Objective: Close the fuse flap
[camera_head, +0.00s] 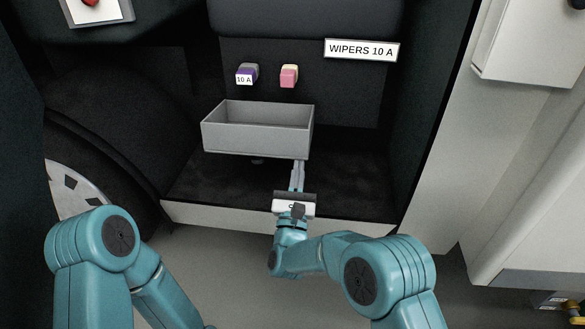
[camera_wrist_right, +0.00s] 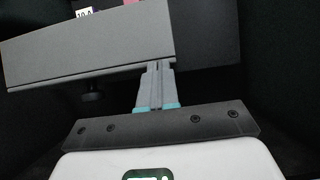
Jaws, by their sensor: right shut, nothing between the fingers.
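The fuse flap (camera_head: 255,138) is a grey, open-topped tray-like bin that stands out from the dark panel, below two fuses. Its front face also fills the upper left of the right wrist view (camera_wrist_right: 85,50). My right gripper (camera_head: 299,163) is shut and empty, with its fingertips at the lower right edge of the flap's front; in the right wrist view the closed fingers (camera_wrist_right: 158,68) overlap that edge. I cannot tell whether they touch it. A small dark knob (camera_wrist_right: 92,97) hangs under the flap. My left gripper is not in view; only my left arm shows at lower left.
A purple fuse marked 10 A (camera_head: 246,74) and a pink fuse (camera_head: 289,76) sit in the panel above. A label reads WIPERS 10 A (camera_head: 361,50). A wheel (camera_head: 78,188) is at left, a pale side wall (camera_head: 436,150) at right. The dark footwell floor (camera_head: 225,185) is clear.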

